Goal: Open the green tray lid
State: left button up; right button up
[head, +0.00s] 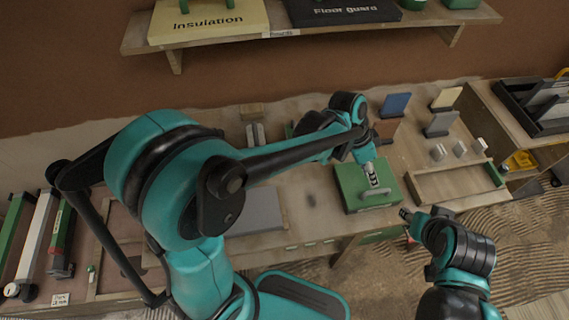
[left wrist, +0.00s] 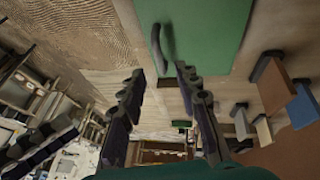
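The green tray lid (head: 352,187) lies flat and closed on the workbench, right of the middle in the head view. Its grey bar handle (head: 376,193) is on the near right part of the lid. My left gripper (head: 372,179) is over the lid, close to the handle. In the left wrist view my left gripper (left wrist: 160,72) is open with nothing between its fingers. There the green lid (left wrist: 215,28) fills the top, and the handle (left wrist: 160,50) shows just beyond the fingertips. My right gripper (head: 404,214) is low, right of the lid; its finger opening is unclear.
A shallow wooden tray (head: 440,190) stands right of the lid. Small blocks and upright boards (head: 440,125) stand behind it. A shelf (head: 310,38) with labelled slabs spans the back wall. The bench (head: 300,195) is clear just left of the lid.

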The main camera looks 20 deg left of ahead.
pick_arm(q)
jog(key=s+a+r+n+t+y, duration=0.1)
jog(key=s+a+n+t, duration=0.1)
jog(key=a, duration=0.5)
jog(key=s+a+r+n+t+y, duration=0.2)
jog(key=s+a+n, duration=0.2)
jog(key=a, duration=0.3)
jog(key=s+a+r+n+t+y+b, duration=0.1)
jog(key=s+a+r+n+t, duration=0.1)
jog(key=s+a+n, duration=0.2)
jog(key=shift+a, duration=1.6)
jog(key=shift+s+a+r, duration=0.1)
